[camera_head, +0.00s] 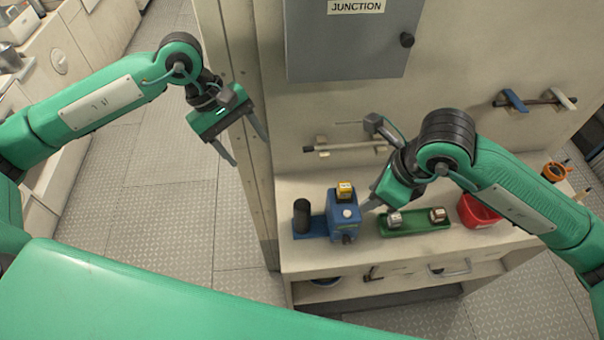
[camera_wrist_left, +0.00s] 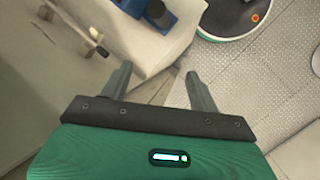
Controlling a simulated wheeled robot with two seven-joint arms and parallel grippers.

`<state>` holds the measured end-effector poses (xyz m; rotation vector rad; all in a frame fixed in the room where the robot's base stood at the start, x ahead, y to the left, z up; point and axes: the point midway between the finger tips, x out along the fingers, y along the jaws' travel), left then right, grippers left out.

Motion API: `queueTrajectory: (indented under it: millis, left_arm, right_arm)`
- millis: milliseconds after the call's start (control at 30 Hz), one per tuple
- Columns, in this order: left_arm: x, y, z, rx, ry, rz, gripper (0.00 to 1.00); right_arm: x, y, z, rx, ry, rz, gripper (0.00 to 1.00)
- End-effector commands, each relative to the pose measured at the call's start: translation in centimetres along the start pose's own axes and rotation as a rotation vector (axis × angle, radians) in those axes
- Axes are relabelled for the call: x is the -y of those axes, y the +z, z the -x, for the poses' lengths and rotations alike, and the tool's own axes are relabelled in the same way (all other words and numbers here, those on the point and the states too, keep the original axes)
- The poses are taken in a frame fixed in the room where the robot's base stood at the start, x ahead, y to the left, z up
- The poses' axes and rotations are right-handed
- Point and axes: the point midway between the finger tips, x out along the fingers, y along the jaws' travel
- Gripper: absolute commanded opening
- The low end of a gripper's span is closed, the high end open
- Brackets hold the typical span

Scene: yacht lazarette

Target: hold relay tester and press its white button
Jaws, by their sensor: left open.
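The relay tester (camera_head: 343,222) is a blue box on the bench, with a white button on its top and a yellow block (camera_head: 345,191) at its back. A black cylinder (camera_head: 301,215) stands at its left on a blue base. Part of the tester shows at the top edge of the left wrist view (camera_wrist_left: 160,13). My left gripper (camera_head: 249,151) is open and empty, in the air left of the bench; its spread fingers show in the left wrist view (camera_wrist_left: 159,88). My right gripper (camera_head: 370,205) points down just right of the tester; whether its fingers are apart or touch it is unclear.
A green tray (camera_head: 415,229) with two metal cylinders lies right of the tester, with a red container (camera_head: 478,212) beyond it. A grey junction box (camera_head: 345,45) hangs above the bench (camera_head: 300,260). A wall edge (camera_head: 245,190) stands beside my left gripper.

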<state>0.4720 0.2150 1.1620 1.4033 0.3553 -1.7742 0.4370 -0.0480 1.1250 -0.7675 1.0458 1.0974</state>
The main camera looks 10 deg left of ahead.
Motion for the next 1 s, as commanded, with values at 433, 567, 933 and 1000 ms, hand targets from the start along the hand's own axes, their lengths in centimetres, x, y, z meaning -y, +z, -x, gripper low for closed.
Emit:
queueTrajectory:
  millis: [433, 567, 933, 1000]
  left_arm:
    - [-4.0, 7.4, -7.3, -0.096, -0.327, -0.970, 0.61]
    - [-4.4, 8.3, -8.2, -0.117, -0.403, -1.140, 0.61]
    - [-4.0, 8.2, -10.6, -0.127, -0.459, -1.253, 0.61]
    - [-3.6, 7.7, -11.7, -0.125, -0.460, -1.251, 0.61]
  right_arm:
    - [0.0, 0.0, 0.0, 0.000, 0.000, 0.000, 0.36]
    - [0.0, 0.0, 0.0, 0.000, 0.000, 0.000, 0.36]
    - [0.0, 0.0, 0.0, 0.000, 0.000, 0.000, 0.36]
    - [0.0, 0.0, 0.0, 0.000, 0.000, 0.000, 0.36]
